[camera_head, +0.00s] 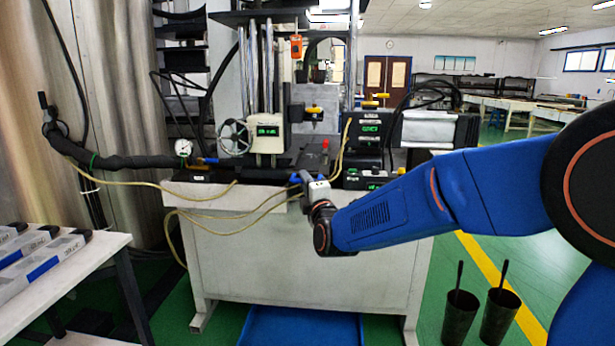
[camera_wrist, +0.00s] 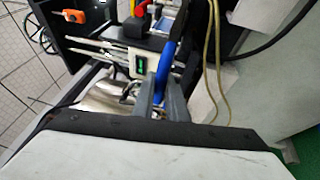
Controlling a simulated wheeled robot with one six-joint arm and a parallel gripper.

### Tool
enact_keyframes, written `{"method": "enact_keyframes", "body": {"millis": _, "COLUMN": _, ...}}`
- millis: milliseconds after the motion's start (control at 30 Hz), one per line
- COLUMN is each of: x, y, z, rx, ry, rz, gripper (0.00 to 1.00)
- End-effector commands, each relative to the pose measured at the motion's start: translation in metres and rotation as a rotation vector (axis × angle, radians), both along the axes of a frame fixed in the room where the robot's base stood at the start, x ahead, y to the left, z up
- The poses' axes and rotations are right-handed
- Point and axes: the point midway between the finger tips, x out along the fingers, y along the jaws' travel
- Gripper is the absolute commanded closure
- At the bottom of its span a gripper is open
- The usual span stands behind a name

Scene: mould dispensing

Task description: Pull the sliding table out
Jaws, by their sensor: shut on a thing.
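The sliding table (camera_head: 262,173) appears as a dark, low platform on the white bench, below the machine's upright head. A blue handle (camera_head: 295,178) sits at its right front. My gripper (camera_head: 303,181) reaches in from the right at bench-top height and is shut on this handle. In the wrist view the grey fingers of my gripper (camera_wrist: 163,95) close around the lower part of the blue handle (camera_wrist: 166,60). The exact contact and the join between handle and table are partly hidden by the fingers.
A pressure gauge (camera_head: 183,147) and black hose stand left on the bench. Black control boxes (camera_head: 368,130) stand right. A yellowish tube (camera_head: 235,215) hangs across the bench front. A white side table (camera_head: 75,262) is at lower left. Two dark bins (camera_head: 460,315) stand on the floor.

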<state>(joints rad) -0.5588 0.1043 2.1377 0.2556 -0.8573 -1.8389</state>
Motion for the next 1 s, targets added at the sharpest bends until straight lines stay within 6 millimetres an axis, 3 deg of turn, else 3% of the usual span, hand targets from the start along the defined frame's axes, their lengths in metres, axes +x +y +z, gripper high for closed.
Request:
{"method": "enact_keyframes", "body": {"millis": 33, "x": -0.017, "y": 0.002, "z": -0.001, "rx": 0.0, "ry": 0.003, "rz": 0.004, "gripper": 1.0}}
{"method": "enact_keyframes", "body": {"millis": 200, "x": -0.062, "y": 0.003, "z": -0.001, "rx": 0.0, "ry": 0.002, "rz": 0.004, "gripper": 1.0}}
{"method": "enact_keyframes", "body": {"millis": 400, "x": -0.097, "y": 0.004, "z": -0.001, "rx": -0.001, "ry": 0.003, "rz": 0.003, "gripper": 1.0}}
{"method": "enact_keyframes", "body": {"millis": 633, "x": -0.114, "y": 0.004, "z": -0.001, "rx": -0.001, "ry": 0.003, "rz": 0.002, "gripper": 1.0}}
{"method": "enact_keyframes", "body": {"millis": 1000, "x": -0.115, "y": 0.004, "z": -0.001, "rx": -0.001, "ry": 0.003, "rz": 0.001, "gripper": 1.0}}
